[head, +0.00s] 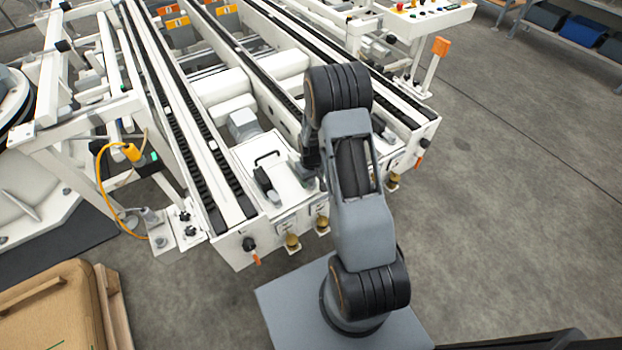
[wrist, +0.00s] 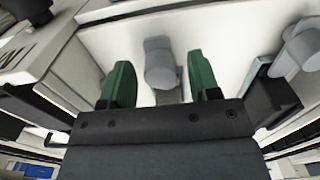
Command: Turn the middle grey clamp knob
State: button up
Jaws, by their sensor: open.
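A grey clamp knob (wrist: 161,68) shows in the wrist view on a pale panel, with a grey stem below its round head. My gripper (wrist: 162,82) is open, with one green finger on each side of this knob in the picture. A gap shows between the knob and each finger; I cannot tell how deep the fingers reach along it. A second grey knob (wrist: 298,48) stands further right, outside the fingers. In the head view, my arm hides the fingertips and the knob between them.
The white conveyor frame (head: 237,254) with dark chain tracks surrounds the work spot. A white box (head: 285,180) with a black handle lies between the tracks. An orange cable (head: 100,180) hangs at left. The floor (head: 500,190) at right is clear.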

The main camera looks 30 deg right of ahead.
jog(key=shift+c, duration=0.3)
jog(key=c, duration=0.9)
jog(key=shift+o, duration=0.2)
jog(key=m, duration=0.4)
jog(key=shift+m, duration=0.4)
jog(key=m, duration=0.4)
jog(key=shift+m+b, duration=0.3)
jog(key=shift+b, duration=0.05)
jog(key=m, duration=0.4)
jog(key=shift+m, duration=2.1)
